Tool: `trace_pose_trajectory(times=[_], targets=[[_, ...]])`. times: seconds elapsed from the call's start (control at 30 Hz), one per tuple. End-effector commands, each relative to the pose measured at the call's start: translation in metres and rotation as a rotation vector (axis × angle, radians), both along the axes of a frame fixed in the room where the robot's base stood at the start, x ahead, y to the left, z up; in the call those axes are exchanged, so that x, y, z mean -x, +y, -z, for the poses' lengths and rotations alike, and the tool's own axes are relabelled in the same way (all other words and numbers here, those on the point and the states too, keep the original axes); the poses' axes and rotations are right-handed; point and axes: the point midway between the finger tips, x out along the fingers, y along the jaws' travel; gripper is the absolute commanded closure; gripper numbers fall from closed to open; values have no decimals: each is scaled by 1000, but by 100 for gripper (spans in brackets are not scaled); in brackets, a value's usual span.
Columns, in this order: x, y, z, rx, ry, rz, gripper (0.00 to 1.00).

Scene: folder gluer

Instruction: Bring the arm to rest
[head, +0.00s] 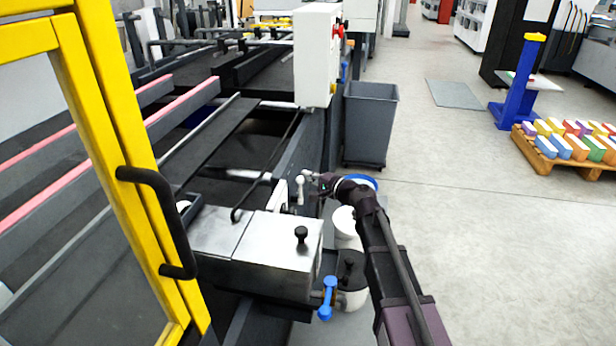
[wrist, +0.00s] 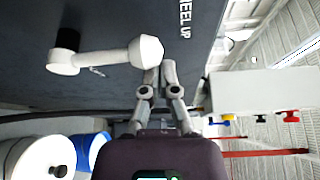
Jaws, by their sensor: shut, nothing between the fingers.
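My arm reaches from the lower right of the head view to the machine's side. My gripper (head: 312,176) is at its end, beside a small white lever (head: 299,190) on the machine's dark side panel. In the wrist view my gripper (wrist: 159,72) has its fingers together and holds nothing. The white lever (wrist: 105,57) lies across that view from a black pivot, its rounded end just beyond the fingertips. I cannot tell whether they touch. The panel (wrist: 185,25) carries lettering ending in "HEEL UP".
A metal box with a black knob (head: 301,234), a blue handle (head: 327,298) and white tubs (head: 345,222) are close to my arm. A grey bin (head: 370,125) stands beyond. A yellow door frame (head: 105,115) is at left. Open floor (head: 500,250) is at right.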

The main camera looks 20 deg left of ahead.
Motion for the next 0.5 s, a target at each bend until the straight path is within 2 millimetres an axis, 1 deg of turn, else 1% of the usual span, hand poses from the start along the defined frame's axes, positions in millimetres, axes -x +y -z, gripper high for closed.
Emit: trace_pose_trajectory(times=[0.17,0.27,0.37,0.47,0.5], targets=[[1,-2,1,8,-3,-2,100],[4,-7,4,31,-13,-8,100],[8,-16,11,75,-29,-19,100],[16,-30,21,145,-53,-37,100],[20,-38,27,181,-64,-47,100]])
